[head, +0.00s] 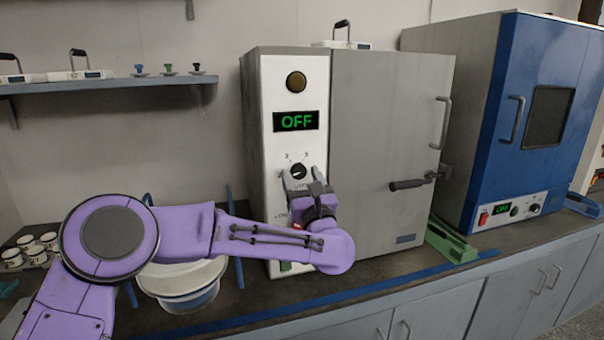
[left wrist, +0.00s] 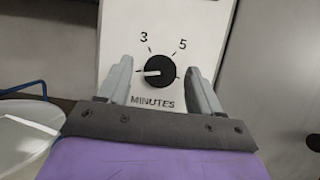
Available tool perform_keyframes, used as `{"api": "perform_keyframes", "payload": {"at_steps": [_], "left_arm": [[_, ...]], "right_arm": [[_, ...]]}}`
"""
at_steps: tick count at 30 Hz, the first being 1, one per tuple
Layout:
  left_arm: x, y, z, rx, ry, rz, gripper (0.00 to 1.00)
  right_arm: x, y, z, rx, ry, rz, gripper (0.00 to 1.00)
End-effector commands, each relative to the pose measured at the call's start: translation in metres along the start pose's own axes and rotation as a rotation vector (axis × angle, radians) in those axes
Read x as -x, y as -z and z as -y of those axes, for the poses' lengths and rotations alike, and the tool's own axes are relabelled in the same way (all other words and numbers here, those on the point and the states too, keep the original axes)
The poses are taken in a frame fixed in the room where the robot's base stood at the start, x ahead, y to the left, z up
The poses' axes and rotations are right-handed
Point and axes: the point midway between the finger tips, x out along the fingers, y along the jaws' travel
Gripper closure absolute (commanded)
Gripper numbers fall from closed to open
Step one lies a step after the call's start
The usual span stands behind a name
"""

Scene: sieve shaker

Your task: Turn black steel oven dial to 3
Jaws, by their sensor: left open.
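The black dial (head: 298,171) sits on the white control panel of the grey steel oven (head: 385,130), below a display (head: 296,121) reading green OFF. In the left wrist view the round dial (left wrist: 160,71) has a white pointer line aimed left, below the printed 3. A 5 is printed at its upper right and MINUTES below it. My left gripper (head: 298,178) is open in front of the panel. In the left wrist view its fingers (left wrist: 160,82) stand on either side of the dial with gaps; contact is not visible. My right gripper is out of view.
A blue oven (head: 480,120) with its own knobs stands at the right. The steel oven's door has a handle (head: 443,122) and a dark lever (head: 408,184). A white bowl (head: 182,278) is behind my left arm. A shelf (head: 110,86) is at the upper left.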

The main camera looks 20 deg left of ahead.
Motion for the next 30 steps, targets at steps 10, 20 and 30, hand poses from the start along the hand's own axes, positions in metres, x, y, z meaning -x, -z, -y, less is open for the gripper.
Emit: {"api": "perform_keyframes", "payload": {"at_steps": [10, 20, 30], "left_arm": [[-0.0011, 0.0009, -0.0001, -0.001, 0.0, 0.0, 0.68], [-0.0007, 0.0015, -0.0004, -0.013, 0.005, -0.001, 0.91], [0.0002, 0.0027, -0.0021, -0.171, 0.072, -0.002, 0.91]], "right_arm": [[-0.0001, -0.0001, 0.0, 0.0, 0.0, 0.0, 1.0], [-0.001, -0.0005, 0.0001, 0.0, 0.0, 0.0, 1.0], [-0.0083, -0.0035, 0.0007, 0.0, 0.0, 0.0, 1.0]]}}
